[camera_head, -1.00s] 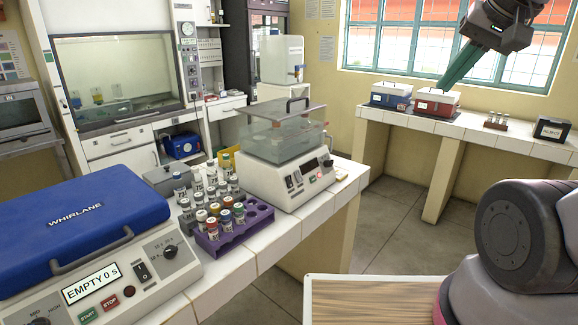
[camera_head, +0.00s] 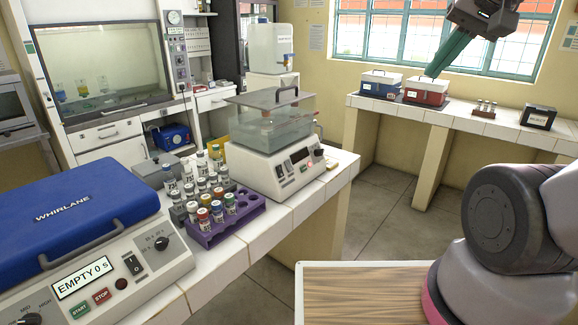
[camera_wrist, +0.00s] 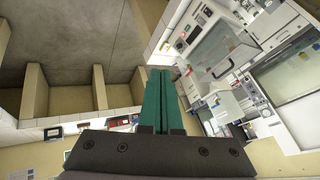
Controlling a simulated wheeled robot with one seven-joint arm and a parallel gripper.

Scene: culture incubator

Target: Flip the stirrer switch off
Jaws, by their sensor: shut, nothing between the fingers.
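A white bench device with a clear, lidded water tank (camera_head: 272,125) stands on the tiled bench in the head view. Its sloping front panel (camera_head: 302,165) carries small switches, a dark display, a knob and a red light. No label naming a stirrer can be read, and the switch positions are too small to tell. In the wrist view its tank (camera_wrist: 222,45) is at upper right. My gripper (camera_head: 430,74) has green fingers, is shut and empty, and is held in the air well to the right of the device. Its fingers (camera_wrist: 160,74) point upward in the wrist view.
A blue-lidded centrifuge (camera_head: 70,210) and a purple tube rack (camera_head: 225,222) share the near bench. Blue (camera_head: 380,84) and red (camera_head: 425,92) boxes, a small vial rack (camera_head: 485,109) and a black box (camera_head: 537,117) stand on the far bench. Open floor lies between the benches.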

